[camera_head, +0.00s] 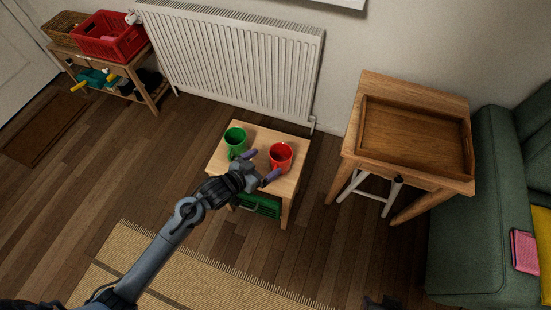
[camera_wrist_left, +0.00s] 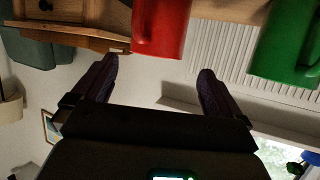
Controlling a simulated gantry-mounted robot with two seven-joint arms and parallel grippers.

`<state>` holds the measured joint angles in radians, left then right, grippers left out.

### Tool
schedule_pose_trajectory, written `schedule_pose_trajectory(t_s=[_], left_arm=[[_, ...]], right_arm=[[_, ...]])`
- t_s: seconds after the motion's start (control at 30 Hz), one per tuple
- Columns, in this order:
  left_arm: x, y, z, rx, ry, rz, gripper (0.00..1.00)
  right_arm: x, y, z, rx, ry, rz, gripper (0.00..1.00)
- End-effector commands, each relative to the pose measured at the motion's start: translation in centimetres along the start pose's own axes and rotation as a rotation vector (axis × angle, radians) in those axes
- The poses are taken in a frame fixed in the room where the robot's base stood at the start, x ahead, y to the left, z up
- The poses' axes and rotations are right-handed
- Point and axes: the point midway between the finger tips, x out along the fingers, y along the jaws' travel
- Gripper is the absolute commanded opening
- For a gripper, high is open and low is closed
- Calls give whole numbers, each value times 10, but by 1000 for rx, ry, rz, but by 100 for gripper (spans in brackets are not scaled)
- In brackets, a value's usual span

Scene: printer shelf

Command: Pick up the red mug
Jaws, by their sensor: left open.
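The red mug (camera_head: 281,155) stands upright on a small wooden table (camera_head: 262,133), with its handle towards the front. A green mug (camera_head: 235,139) stands to its left. My left gripper (camera_head: 260,167) is open and empty at the front left of the red mug, its purple fingertips pointing towards it. In the left wrist view the red mug (camera_wrist_left: 160,28) shows ahead of the gap between the fingers (camera_wrist_left: 157,68), apart from them. The green mug (camera_wrist_left: 288,42) is at the right there. A dark part at the head view's bottom edge may be my right gripper (camera_head: 380,303); its fingers are not clear.
A wooden stand with a tray (camera_head: 412,176) is to the right, beside a green sofa (camera_head: 478,240). A white radiator (camera_head: 235,60) is behind the table. A shelf with a red crate (camera_head: 110,40) is at the far left. Open floor lies left of the table.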

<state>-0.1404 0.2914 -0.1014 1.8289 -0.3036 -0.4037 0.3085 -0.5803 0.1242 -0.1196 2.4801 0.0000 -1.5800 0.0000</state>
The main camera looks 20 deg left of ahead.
Motion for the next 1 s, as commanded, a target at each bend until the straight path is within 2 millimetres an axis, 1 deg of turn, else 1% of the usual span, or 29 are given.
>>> schedule_pose_trajectory(t_s=[0.03,0.1,0.2,0.37,0.47,0.6,0.73,0.83,1.0], left_arm=[[10,0,3,0,1,0,100],[18,0,3,-1,0,0,100],[26,0,2,-1,1,0,100],[32,0,1,0,0,-1,100],[41,0,3,0,0,-1,100],[58,1,2,0,1,0,100],[72,1,1,0,-1,-1,100],[79,1,0,1,0,-1,100],[81,1,-2,1,-2,-1,100]], right_arm=[[8,0,3,0,-1,1,43],[12,0,4,-1,-3,2,43],[15,1,5,-2,-3,4,43],[18,1,6,-1,-2,3,43],[25,-1,8,1,0,0,43],[39,-3,12,4,1,-5,43],[48,-4,15,7,1,-6,43],[51,-4,16,7,1,-6,43],[51,-4,16,7,1,-6,43]])
